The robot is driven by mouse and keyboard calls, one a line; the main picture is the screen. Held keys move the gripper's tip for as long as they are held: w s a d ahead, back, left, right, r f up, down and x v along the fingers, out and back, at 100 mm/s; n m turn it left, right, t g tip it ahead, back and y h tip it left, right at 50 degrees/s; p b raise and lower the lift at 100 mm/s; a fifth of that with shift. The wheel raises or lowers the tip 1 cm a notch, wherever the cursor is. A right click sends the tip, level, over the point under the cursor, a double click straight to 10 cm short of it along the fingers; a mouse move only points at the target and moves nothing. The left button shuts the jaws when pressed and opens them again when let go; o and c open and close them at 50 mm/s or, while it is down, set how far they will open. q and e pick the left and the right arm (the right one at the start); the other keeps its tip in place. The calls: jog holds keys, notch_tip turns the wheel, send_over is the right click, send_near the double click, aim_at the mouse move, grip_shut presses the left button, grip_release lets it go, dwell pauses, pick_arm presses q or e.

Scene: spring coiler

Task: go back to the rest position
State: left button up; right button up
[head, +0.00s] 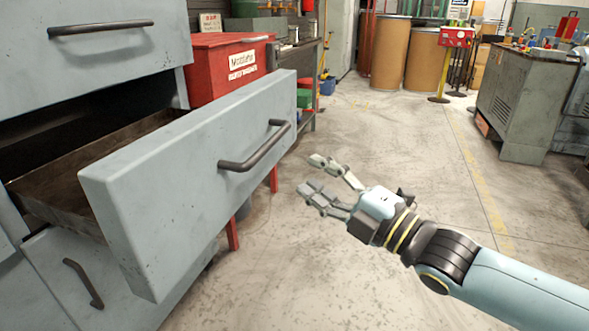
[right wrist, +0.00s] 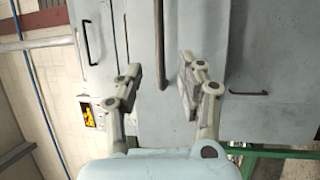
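My right gripper (head: 317,180) is open and empty. In the head view it hangs over the floor, to the right of the pulled-out grey drawer (head: 185,215) and clear of its dark handle (head: 254,147). In the right wrist view the two fingers of the right gripper (right wrist: 160,85) are spread apart, with grey cabinet fronts beyond them and nothing between them. My right arm comes in from the lower right. My left gripper is not in view.
The grey cabinet (head: 60,80) fills the left side, and its open drawer juts into the room. A red box (head: 225,65) stands behind it. A grey workbench (head: 520,100) and brown drums (head: 425,60) stand further back. The middle floor (head: 390,150) is clear.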

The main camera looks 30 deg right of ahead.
jog(key=s+d+f+m+g+h+p, duration=0.1)
jog(key=s+f+m+g+h+p, duration=0.2)
jog(key=f, duration=0.7)
jog(key=s+d+f+m+g+h+p, duration=0.1)
jog(key=s+d+f+m+g, duration=0.2)
jog(key=s+f, duration=0.45)
jog(key=s+f+m+g+h+p, duration=0.2)
jog(key=s+f+m+g+p, duration=0.15)
jog(key=f, duration=0.85)
jog(key=s+f+m+g, duration=0.3)
jog(key=s+f, duration=0.1)
jog(key=s, duration=0.6)
jog(key=s+a+f+m+g, duration=0.1)
jog(key=s+f+m+g, duration=0.2)
jog(key=s, duration=0.7)
jog(key=s+a+f+m+g, duration=0.1)
jog(key=s+f+m+g, duration=0.2)
jog(key=s+f, duration=0.4)
jog(key=s+m, duration=0.1)
jog(key=s, duration=0.3)
